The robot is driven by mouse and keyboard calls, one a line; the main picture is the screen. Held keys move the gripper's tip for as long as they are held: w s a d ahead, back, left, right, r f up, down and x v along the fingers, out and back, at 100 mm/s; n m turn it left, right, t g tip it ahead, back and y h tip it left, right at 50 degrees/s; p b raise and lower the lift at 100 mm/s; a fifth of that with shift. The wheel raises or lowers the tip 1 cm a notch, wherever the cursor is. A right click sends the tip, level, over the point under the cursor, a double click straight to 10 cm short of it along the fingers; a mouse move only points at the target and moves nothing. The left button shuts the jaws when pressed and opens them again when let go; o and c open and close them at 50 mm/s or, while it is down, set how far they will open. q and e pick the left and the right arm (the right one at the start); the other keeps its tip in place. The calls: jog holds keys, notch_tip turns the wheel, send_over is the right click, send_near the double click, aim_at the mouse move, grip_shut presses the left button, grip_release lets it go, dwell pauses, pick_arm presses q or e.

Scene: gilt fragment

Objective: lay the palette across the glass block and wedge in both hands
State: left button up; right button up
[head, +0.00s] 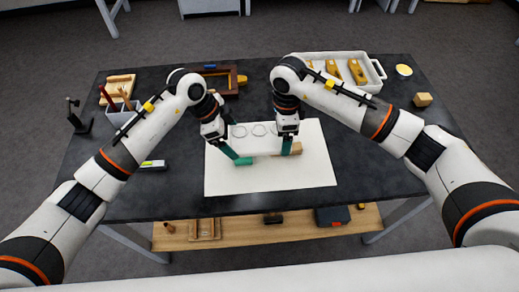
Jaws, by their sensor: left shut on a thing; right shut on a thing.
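My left gripper (232,157) points down over the white sheet, its teal fingers shut on what looks like the left end of the pale palette (263,148). My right gripper (287,148) is shut on the palette's right end. The palette spans between the two hands and barely stands out from the sheet. A green glass block (244,161) is at the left fingertips. A tan wooden wedge (296,148) is just right of the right fingers. The fingers hide parts of both, and I cannot tell whether the palette touches them.
The white sheet (270,180) with drawn circles lies on the dark table (370,170). A white tray (377,72) with yellow-brown tools and a wooden frame (236,79) are at the back. A pencil holder (118,112) and dark stand (76,118) are left; a wooden block (423,99) is right.

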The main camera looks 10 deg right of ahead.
pick_arm(q)
jog(key=shift+d+f+b, duration=0.15)
jog(key=shift+f+b, duration=1)
jog(key=shift+f, duration=0.2)
pick_arm(e)
jog(key=shift+d+f, duration=0.2)
jog(key=shift+f, duration=1.15)
pick_arm(q)
notch_tip(320, 180, down, 2)
jog(key=b, duration=0.2)
jog(key=shift+f+b, duration=0.25)
jog(key=shift+b, duration=0.05)
pick_arm(e)
notch_tip(320, 180, down, 2)
jog(key=shift+f, duration=0.25)
pick_arm(q)
jog(key=o, duration=0.9)
jog(key=shift+r+p, duration=0.3)
pick_arm(e)
jog(key=o, duration=0.9)
jog(key=shift+r, duration=0.25)
jog(key=shift+a+r, duration=0.1)
notch_tip(320, 180, up, 12)
jog(key=shift+f, duration=0.1)
pick_arm(q)
jog(key=v, duration=1.2)
